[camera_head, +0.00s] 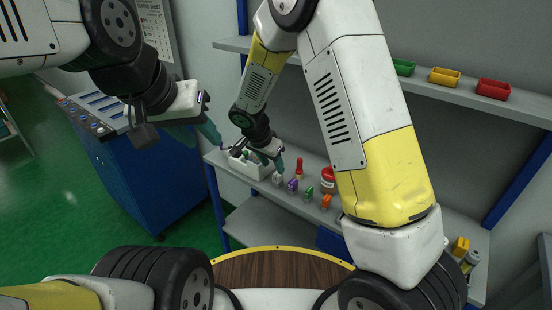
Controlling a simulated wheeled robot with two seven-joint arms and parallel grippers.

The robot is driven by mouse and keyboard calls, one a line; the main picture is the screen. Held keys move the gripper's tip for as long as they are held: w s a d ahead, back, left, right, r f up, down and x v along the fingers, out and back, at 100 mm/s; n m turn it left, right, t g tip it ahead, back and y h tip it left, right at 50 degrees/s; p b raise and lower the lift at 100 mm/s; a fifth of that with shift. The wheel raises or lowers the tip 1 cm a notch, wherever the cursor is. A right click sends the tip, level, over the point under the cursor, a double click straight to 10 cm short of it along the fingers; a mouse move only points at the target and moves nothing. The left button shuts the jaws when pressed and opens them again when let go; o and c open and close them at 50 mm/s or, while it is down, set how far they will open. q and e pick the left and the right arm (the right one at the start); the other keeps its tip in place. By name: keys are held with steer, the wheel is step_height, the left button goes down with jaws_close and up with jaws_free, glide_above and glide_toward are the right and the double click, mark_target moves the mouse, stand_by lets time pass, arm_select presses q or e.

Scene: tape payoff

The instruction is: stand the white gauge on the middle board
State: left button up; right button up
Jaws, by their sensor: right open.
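The middle board (310,213) of the shelf unit carries a row of small objects. A small whitish object (277,178) stands near its front edge, just below my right gripper; it may be the white gauge, but it is too small to be sure. My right gripper (268,162) is open, above the board beside a white bin (238,165). Its fingers partly hide the bin. My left gripper (212,134) is raised at the left, between the blue cabinet and the shelf unit, away from the objects. Its teal fingers overlap, so its opening is unclear.
Purple (293,185), green (309,192) and orange (326,201) pieces, a red piece (299,167) and a red-and-white jar (327,180) stand close by. The upper board (447,93) holds coloured bins. A blue cabinet (150,180) stands left. My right arm hides part of the middle board.

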steer(key=s+d+r+n+y, duration=0.1)
steer(key=s+d+r, duration=0.4)
steer(key=r, duration=0.4)
steer(key=s+d+r+n+y, duration=0.1)
steer(key=s+d+r+n, duration=0.1)
steer(key=s+d+r, duration=0.5)
steer(key=s+d+r+n+t+y, duration=0.2)
steer(key=s+d+r+n, duration=0.2)
steer(key=s+r, duration=0.5)
steer(key=s, duration=0.3)
steer(key=shift+r+n+t+y, duration=0.3)
steer(key=shift+n+y, duration=0.1)
